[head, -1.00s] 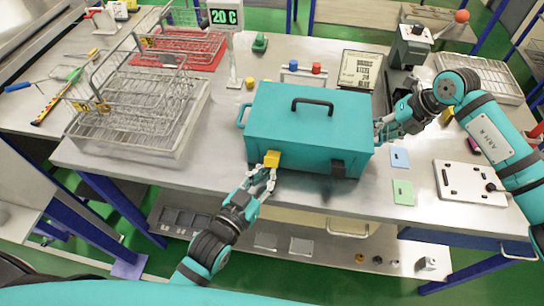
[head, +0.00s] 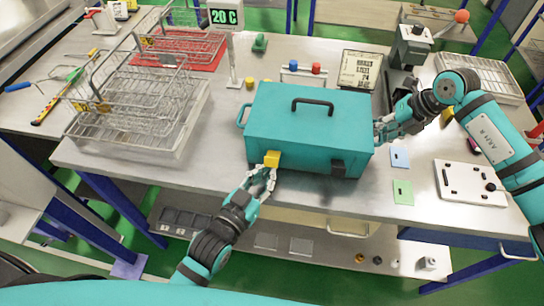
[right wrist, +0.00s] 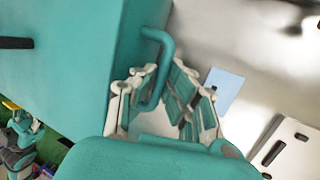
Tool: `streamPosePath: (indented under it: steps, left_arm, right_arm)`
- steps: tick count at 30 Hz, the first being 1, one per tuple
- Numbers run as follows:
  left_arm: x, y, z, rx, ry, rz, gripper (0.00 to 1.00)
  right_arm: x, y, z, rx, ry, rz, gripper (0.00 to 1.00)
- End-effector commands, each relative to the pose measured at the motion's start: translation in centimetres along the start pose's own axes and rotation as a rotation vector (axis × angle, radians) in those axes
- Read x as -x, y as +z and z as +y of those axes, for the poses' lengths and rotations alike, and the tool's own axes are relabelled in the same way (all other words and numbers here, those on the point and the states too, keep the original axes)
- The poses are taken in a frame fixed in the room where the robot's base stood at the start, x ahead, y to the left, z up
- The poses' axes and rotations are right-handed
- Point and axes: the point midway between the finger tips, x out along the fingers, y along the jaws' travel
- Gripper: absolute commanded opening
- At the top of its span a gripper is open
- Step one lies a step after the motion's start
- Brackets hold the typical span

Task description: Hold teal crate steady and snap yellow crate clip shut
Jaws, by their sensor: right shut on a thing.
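The teal crate (head: 308,128) stands on the steel table, its lid down and a black handle on top. The yellow clip (head: 272,159) is on its front face, left of a dark clip (head: 337,168). I cannot tell if the yellow clip is fully shut. My left gripper (head: 260,177) is open just below and in front of the yellow clip, its fingers apart. My right gripper (head: 381,131) is shut on the crate's right side handle (right wrist: 158,62), which runs between its fingers in the right wrist view.
A wire rack in a tray (head: 180,150) stands to the left. A blue card (head: 400,157), a green card (head: 403,192) and a white plate (head: 470,183) lie to the right. Small red and blue knobs (head: 305,67) stand behind the crate. The table's front edge runs below the crate.

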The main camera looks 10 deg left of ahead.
Motion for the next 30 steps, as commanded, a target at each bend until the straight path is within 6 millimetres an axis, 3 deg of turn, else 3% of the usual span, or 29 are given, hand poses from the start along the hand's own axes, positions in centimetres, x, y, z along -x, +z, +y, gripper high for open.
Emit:
streamPosePath:
  steps: [30]
  left_arm:
    - [0.07,-0.7,0.0,0.0,0.0,0.0,0.0]
  right_arm:
    - [-0.08,-0.08,-0.07,0.0,-0.002,0.003,0.0]
